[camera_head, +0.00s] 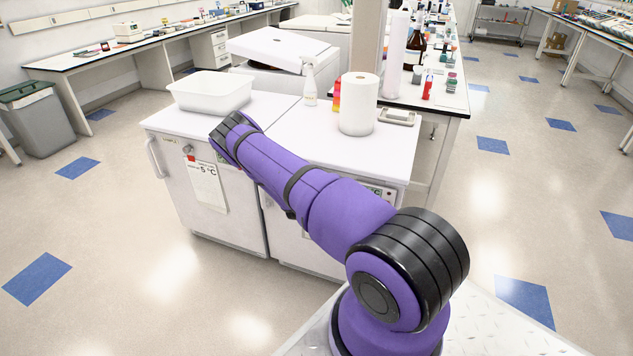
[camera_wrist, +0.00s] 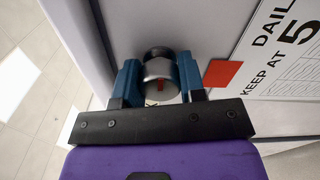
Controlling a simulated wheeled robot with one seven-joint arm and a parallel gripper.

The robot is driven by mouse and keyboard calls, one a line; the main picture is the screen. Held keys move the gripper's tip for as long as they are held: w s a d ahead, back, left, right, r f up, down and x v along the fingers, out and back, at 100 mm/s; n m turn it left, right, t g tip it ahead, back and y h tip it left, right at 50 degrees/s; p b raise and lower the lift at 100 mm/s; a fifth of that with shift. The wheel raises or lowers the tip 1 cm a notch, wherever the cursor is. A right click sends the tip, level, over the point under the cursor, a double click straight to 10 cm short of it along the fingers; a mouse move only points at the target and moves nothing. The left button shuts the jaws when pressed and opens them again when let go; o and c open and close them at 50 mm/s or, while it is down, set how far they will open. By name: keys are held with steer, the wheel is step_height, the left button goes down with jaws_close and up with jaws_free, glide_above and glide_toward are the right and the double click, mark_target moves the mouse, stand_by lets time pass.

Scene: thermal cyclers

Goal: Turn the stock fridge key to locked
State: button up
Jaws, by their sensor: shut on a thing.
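In the wrist view, a round metal key knob (camera_wrist: 161,70) with a short red mark stands out from the white fridge door (camera_wrist: 222,28). My gripper (camera_wrist: 159,68) has its two blue fingers on either side of the knob, closed on it. The red mark lies on the knob's near side, roughly upright in that picture. In the head view, the stock fridge (camera_head: 230,211) is the left cabinet. My purple arm reaches across its top front edge. The gripper cannot be made out clearly there.
A red square (camera_wrist: 222,73) and a printed 5 °C sign (camera_wrist: 290,50) are on the door beside the knob. A door handle (camera_head: 154,158) is at the left. Floor in front is clear.

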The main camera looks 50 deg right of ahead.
stand_by(0.4)
steer(key=o, duration=0.9)
steer(key=v, duration=1)
steer(key=shift+s+a, duration=0.15)
steer(key=shift+a, duration=0.25)
